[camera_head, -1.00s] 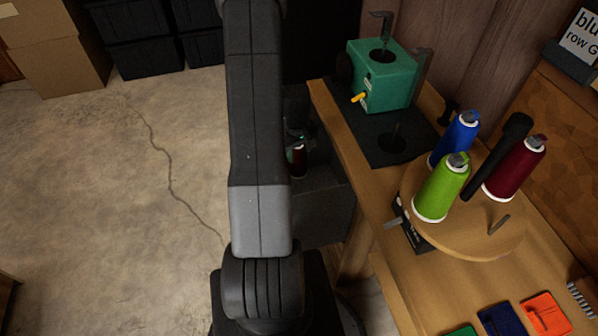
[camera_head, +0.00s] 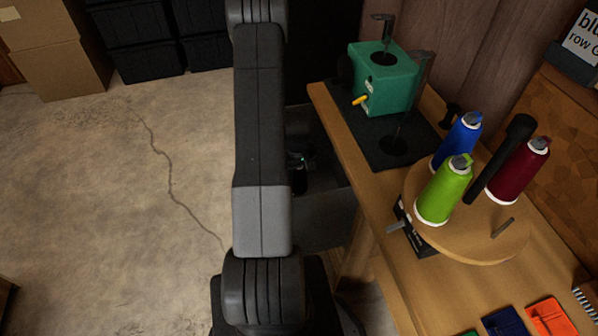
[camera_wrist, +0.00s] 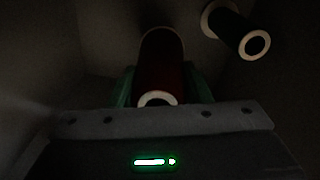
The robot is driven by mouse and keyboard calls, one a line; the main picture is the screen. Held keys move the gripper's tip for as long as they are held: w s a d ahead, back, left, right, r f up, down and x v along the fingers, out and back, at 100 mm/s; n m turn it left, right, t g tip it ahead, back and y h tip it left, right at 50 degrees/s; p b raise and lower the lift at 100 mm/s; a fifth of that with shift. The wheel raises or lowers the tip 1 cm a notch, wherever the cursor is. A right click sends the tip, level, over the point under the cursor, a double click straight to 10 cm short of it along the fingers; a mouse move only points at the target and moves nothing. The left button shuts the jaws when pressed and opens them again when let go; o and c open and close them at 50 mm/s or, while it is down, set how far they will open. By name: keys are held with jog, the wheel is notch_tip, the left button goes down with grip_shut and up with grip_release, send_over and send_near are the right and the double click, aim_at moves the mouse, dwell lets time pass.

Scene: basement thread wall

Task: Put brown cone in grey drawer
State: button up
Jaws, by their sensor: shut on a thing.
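My gripper (camera_wrist: 160,90) is shut on the brown cone (camera_wrist: 162,65), which looks very dark reddish brown with pale ends in the wrist view. Green finger pads show on both sides of it. The grey drawer (camera_head: 322,215) is below the bench at its left edge in the head view. My gripper is low at the drawer, and my arm hides much of it. Dim grey walls surround the cone in the wrist view. I cannot tell whether the cone touches the drawer floor.
Another dark cone with pale ends (camera_wrist: 236,28) lies at the upper right of the wrist view. The bench (camera_head: 360,185) holds a green machine (camera_head: 386,80) and a round stand (camera_head: 480,240) with blue, green and dark red cones. Open floor (camera_head: 110,210) is on the left.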

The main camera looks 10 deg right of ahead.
jog(key=shift+f+b, duration=0.5)
jog(key=shift+f, duration=0.1)
jog(key=o, duration=1.4)
jog(key=shift+r, duration=0.1)
jog(key=shift+r+p, duration=0.4)
jog(key=shift+p, duration=0.15)
jog(key=r, duration=0.6)
jog(key=r+p, duration=0.1)
jog(key=r, duration=0.5)
jog(key=shift+s+a+r, duration=0.15)
jog(key=shift+s+a, duration=0.05)
